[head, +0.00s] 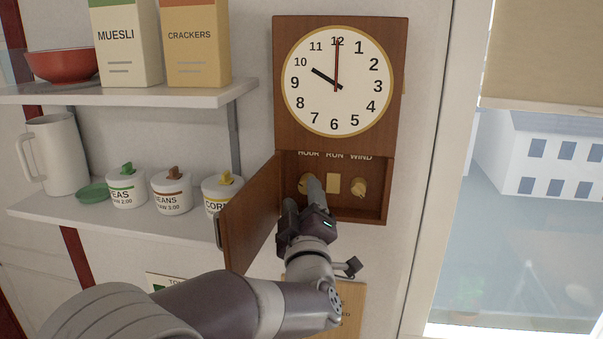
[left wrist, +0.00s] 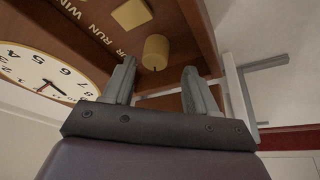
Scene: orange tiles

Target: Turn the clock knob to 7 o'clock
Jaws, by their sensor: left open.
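The clock (head: 337,81) hangs on the wall in a wooden case. Its black hour hand points at 10 and its red hand at 12. Below the dial is an open compartment (head: 376,207) with a HOUR knob (head: 305,181) at left, a RUN piece (head: 333,184) in the middle and a WIND knob (head: 358,188) at right. My left gripper (head: 303,195) is open in front of the HOUR knob and partly covers it. In the left wrist view the round HOUR knob (left wrist: 155,50) shows just beyond and between the parted fingertips (left wrist: 160,66), with nothing held.
The compartment's wooden door (head: 247,218) stands open, left of my gripper. Shelves (head: 115,216) at left carry lidded jars (head: 172,192), a white pitcher (head: 52,155), boxes (head: 197,45) and a red bowl (head: 62,66). A window (head: 530,210) is at right.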

